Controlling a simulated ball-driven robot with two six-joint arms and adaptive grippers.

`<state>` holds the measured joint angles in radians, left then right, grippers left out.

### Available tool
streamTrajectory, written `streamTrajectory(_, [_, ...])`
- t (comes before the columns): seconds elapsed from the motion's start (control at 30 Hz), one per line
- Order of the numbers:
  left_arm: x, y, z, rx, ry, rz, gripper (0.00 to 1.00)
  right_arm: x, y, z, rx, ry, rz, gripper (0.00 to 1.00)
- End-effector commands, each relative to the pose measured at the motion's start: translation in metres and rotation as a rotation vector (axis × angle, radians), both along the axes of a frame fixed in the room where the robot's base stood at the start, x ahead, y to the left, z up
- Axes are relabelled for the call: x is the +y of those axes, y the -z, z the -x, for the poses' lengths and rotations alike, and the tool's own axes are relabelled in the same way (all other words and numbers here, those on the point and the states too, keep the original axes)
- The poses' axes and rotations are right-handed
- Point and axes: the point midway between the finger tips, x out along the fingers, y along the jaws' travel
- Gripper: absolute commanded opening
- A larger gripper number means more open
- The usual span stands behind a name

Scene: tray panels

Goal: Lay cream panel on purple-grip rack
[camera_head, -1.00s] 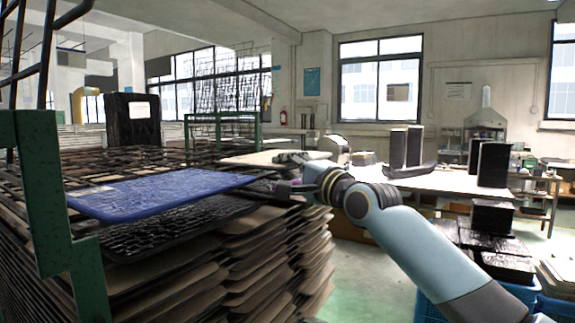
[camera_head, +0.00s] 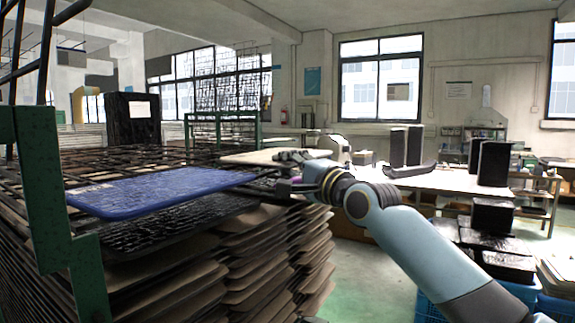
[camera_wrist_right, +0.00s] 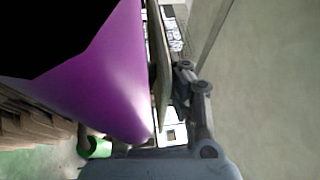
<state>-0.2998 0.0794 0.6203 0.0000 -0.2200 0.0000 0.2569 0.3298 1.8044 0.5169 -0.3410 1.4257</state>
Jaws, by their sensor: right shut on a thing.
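A pale cream panel (camera_head: 262,157) lies flat behind the rack stack, partly hidden by my right arm. A purple grip (camera_head: 297,180) shows at my right gripper (camera_head: 284,187), which is shut on it by the near right corner of the stack. The grip fills much of the right wrist view (camera_wrist_right: 120,95), beside a grey finger. Dark wire racks (camera_head: 190,222) are stacked at left; which one carries the grip is partly hidden. A blue panel (camera_head: 160,190) lies on the top of the near stack. My left gripper is not in view.
A green post (camera_head: 45,200) stands at the near left edge of the stack. A long table (camera_head: 450,182) with black blocks (camera_head: 495,163) is behind my right arm. Blue crates (camera_head: 430,295) stand at lower right. Green floor (camera_head: 365,265) is open between.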

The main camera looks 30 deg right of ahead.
Motion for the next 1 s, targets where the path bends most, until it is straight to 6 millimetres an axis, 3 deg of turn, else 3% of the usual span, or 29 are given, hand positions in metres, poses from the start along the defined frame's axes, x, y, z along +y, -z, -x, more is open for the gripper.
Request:
streamTrajectory(0.03, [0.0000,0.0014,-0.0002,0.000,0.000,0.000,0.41,-0.0015,0.0178,-0.0008,0.037,0.003,0.002,0.00])
streamTrajectory(1.0, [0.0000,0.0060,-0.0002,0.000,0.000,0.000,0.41,-0.0011,0.0273,-0.0007,0.038,0.002,0.000,0.00])
